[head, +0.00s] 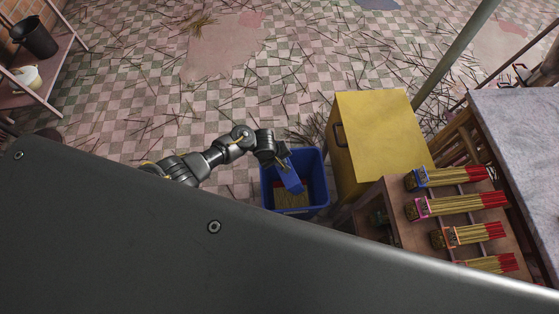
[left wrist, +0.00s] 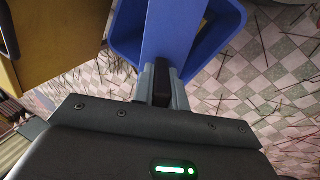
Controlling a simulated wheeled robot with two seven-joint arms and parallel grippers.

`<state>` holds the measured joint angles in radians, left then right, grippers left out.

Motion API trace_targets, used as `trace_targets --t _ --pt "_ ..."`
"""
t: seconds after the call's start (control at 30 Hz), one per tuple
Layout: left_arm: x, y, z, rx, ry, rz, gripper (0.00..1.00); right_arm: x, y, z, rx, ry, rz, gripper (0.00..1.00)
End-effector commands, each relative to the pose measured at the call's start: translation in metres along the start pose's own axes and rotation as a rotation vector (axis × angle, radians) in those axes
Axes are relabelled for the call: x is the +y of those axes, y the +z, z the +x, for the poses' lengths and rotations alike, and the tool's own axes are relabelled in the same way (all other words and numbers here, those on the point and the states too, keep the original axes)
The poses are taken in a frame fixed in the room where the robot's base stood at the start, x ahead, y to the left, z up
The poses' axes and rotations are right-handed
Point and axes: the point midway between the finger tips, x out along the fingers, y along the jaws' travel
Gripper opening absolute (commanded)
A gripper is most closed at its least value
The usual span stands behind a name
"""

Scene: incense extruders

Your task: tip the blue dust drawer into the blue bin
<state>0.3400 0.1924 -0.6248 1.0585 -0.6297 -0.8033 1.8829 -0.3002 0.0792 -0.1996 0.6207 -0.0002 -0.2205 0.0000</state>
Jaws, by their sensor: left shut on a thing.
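The blue bin (head: 318,172) stands on the floor, open at the top, with yellowish-brown material (head: 292,197) inside at its bottom. The blue dust drawer (head: 289,178) is over the bin's opening, tilted down into it. My left gripper (head: 282,158) is shut on the drawer's dark handle. In the left wrist view, the gripper fingers (left wrist: 162,84) close around that handle (left wrist: 161,82), with the drawer (left wrist: 172,28) running away from them over the bin (left wrist: 225,22). The drawer's inside is hidden from me in both views. My right gripper is not in view.
A yellow cabinet (head: 383,135) stands just right of the bin. Racks hold bundles of red-tipped sticks (head: 460,204) by a grey-topped table (head: 520,120). Loose sticks litter the checkered floor (head: 150,110). A shelf with a black bucket (head: 35,37) stands at the upper left.

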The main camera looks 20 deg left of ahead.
Motion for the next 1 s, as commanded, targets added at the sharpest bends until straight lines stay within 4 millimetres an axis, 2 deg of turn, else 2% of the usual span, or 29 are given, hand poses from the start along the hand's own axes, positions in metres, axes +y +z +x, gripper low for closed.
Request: trace_targets --t 0.13,0.4,1.0 --pt "-0.003 0.001 -0.008 0.000 0.204 -0.004 0.00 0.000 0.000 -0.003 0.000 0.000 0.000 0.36" --pt "0.004 0.000 -0.017 0.003 0.612 -0.002 0.00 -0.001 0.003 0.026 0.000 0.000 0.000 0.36" --pt "0.011 0.000 -0.035 0.002 1.095 0.000 0.00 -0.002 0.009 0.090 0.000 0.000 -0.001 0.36"
